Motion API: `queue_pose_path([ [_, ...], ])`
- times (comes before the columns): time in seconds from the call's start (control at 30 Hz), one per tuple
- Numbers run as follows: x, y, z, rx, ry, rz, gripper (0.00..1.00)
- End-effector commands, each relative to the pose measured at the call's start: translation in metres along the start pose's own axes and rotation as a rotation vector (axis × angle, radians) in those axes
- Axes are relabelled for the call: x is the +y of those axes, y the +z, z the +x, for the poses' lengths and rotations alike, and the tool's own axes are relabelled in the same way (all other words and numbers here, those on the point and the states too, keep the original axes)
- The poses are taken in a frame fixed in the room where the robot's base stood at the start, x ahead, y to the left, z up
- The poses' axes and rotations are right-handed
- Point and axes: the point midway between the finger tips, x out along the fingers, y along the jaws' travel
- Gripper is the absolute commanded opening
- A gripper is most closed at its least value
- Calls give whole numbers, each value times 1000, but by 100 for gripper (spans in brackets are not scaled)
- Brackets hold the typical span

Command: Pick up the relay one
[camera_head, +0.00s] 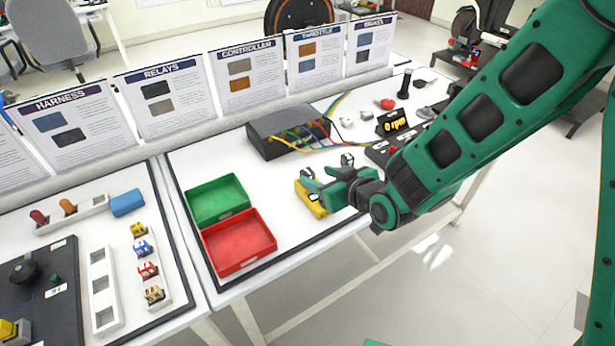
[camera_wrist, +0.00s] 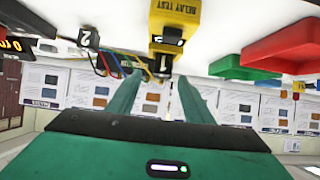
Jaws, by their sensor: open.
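A small dark block marked 1, relay one (camera_wrist: 163,66), stands at the end of the yellow relay tester (camera_wrist: 174,18) in the wrist view. It shows small in the head view (camera_head: 307,173), just above the yellow tester (camera_head: 303,197). My gripper (camera_head: 316,178) is open and empty, reaching left over the tester. In the wrist view its two green fingers (camera_wrist: 160,78) point toward relay one, which appears between and slightly beyond the tips. I cannot tell whether they touch it. A second dark block marked 2 (camera_wrist: 88,38) stands to the left there, near coloured wires.
A green tray (camera_head: 245,201) and a red tray (camera_head: 272,242) stand left of the tester. A grey box with coloured wires (camera_head: 262,146) is behind. An rpm display (camera_head: 392,122) stands to the right. Upright info boards (camera_head: 245,82) line the back.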

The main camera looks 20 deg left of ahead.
Motion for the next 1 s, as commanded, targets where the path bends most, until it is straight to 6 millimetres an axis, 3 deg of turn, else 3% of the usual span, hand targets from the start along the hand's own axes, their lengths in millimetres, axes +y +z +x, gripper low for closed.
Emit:
queue_pose_path([
  [0.27,0,0,20,-1,2,0,47],
  [0.6,-2,1,62,-2,2,-1,47],
  [0.9,-1,0,66,-1,3,0,47],
  [1.0,-1,0,66,-1,3,0,25],
])
